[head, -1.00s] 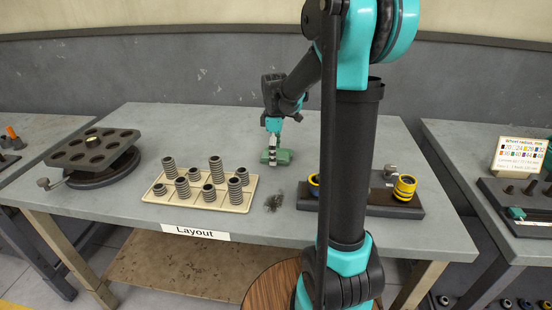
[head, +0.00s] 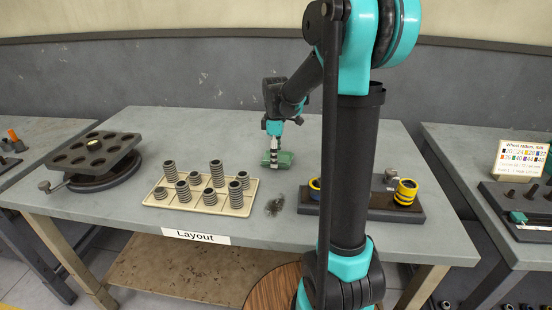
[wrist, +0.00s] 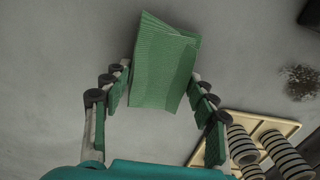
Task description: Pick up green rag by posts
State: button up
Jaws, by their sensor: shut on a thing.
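The green rag (head: 285,158) is a folded, ribbed cloth on the grey table, behind the cream tray and the dark post block. In the wrist view the rag (wrist: 163,65) lies between the two green finger pads. My gripper (head: 272,160) points down at the rag and is shut on it. In the wrist view my gripper (wrist: 160,100) has its fingers on either side of the rag. The dark block with posts (head: 425,213) carries yellow and black rings at its right end. My arm hides the middle of this block.
The cream tray (head: 158,203) holds several stacks of grey rings. A pile of dark shavings (head: 274,207) lies right of it. A dark plate with holes (head: 92,152) stands at the left. The table behind the tray is clear.

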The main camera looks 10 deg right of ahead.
notch_tip(320, 180, up, 20)
jog(key=shift+f, duration=0.15)
dwell(0.3)
